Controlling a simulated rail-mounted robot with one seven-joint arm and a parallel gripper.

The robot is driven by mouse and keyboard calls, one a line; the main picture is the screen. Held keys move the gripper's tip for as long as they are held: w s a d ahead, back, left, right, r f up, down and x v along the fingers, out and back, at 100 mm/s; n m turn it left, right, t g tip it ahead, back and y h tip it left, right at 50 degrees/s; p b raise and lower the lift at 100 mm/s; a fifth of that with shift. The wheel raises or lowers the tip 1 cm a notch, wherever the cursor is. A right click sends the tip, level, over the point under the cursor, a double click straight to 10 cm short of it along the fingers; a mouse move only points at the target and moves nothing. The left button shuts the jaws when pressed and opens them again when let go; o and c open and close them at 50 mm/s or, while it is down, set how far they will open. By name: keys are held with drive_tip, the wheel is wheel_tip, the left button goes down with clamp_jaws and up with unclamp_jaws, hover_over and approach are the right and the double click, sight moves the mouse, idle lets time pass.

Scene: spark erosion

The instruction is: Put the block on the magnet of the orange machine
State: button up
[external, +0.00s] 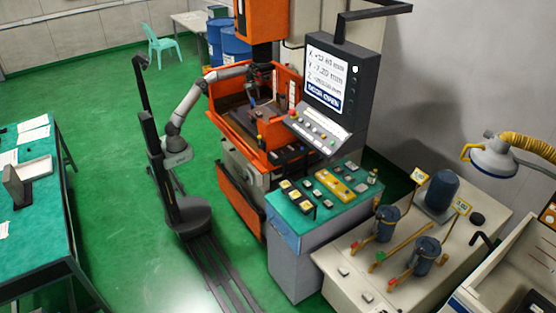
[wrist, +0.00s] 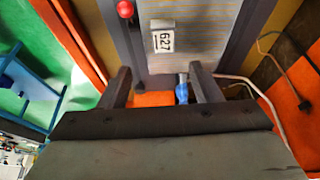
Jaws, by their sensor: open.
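The orange machine (external: 228,118) stands in the middle of the external view, with my arm reaching over its open tank. In the wrist view its magnet (wrist: 205,35) appears as a grey, finely striped plate. A small block with a white label reading 627 (wrist: 163,38) appears to lie on this plate, beyond my fingertips. My gripper (wrist: 160,84) is open, with its two dark fingers apart and no block between them. The block is too small to make out in the external view, where my gripper is partly hidden in the tank.
A blue nozzle (wrist: 181,92) shows beside my right finger, and a red knob (wrist: 125,9) at the plate's edge. The tank's orange walls surround my gripper. The control screen (external: 328,80) and a green-topped cabinet (external: 290,222) stand right of the machine.

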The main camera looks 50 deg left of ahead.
drive_tip(key=s+a+f+n+y, duration=0.1)
drive_tip(key=s+a+f+n, duration=0.3)
drive_tip(key=s, duration=0.9)
drive_tip(key=s+a+f+n+t+y, duration=0.1)
drive_tip(key=s+a+f+n, duration=0.3)
drive_tip(key=s+n, duration=0.4)
drive_tip(key=s+a+f+n+y, duration=0.2)
drive_tip(key=s+a+n, duration=0.4)
drive_tip(key=s, duration=1.3)
drive_tip(key=shift+s+a+f+n, duration=0.15)
drive_tip(key=shift+a+f+n, duration=0.15)
drive_tip(key=shift+f, duration=0.6)
